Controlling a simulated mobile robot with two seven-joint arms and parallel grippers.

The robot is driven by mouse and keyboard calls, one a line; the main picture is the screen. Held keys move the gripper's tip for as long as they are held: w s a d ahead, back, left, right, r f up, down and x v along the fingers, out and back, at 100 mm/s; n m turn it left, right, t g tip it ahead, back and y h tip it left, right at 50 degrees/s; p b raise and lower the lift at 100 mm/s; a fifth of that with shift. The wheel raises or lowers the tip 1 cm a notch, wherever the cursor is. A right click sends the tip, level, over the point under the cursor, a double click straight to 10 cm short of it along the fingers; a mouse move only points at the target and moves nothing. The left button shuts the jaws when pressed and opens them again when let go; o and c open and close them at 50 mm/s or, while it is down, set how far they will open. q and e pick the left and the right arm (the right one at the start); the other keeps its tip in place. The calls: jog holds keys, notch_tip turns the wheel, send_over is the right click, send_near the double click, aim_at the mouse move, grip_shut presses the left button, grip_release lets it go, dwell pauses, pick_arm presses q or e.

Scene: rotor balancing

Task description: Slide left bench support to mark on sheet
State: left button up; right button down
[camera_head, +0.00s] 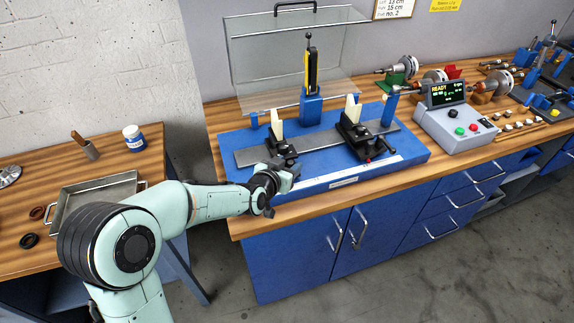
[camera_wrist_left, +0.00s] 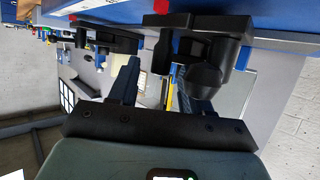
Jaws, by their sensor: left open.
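The left bench support (camera_head: 281,149), a black block with a cream upright, stands on the grey rail (camera_head: 320,141) of the blue bench. The right bench support (camera_head: 354,132) stands farther right on the rail. My left gripper (camera_head: 288,176) is open just in front of the left support. In the left wrist view, my open left gripper (camera_wrist_left: 158,76) has one finger close to the black left support (camera_wrist_left: 222,45); contact cannot be told. The sheet (camera_head: 394,6) is on the wall, cut off at the top, with partly readable cm figures. My right gripper is not in view.
A clear raised cover (camera_head: 290,60) stands behind the bench. A grey control box (camera_head: 455,127) reading READY is to the right, with rotors (camera_head: 395,70) behind. A tray (camera_head: 92,190) is on the left table. The rail between the two supports looks clear.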

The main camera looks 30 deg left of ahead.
pick_arm(q)
grip_shut()
jog(key=shift+w+d+r+p, duration=0.1)
jog(key=shift+w+d+p, duration=0.4)
jog(key=shift+w+d, duration=0.5)
jog(key=shift+w, duration=0.25)
grip_release()
jog(key=shift+s, duration=0.1)
jog(key=a+v, duration=0.1)
jog(key=v, duration=1.2)
jog(key=shift+s+d, duration=0.3)
jog(key=shift+d, duration=0.2)
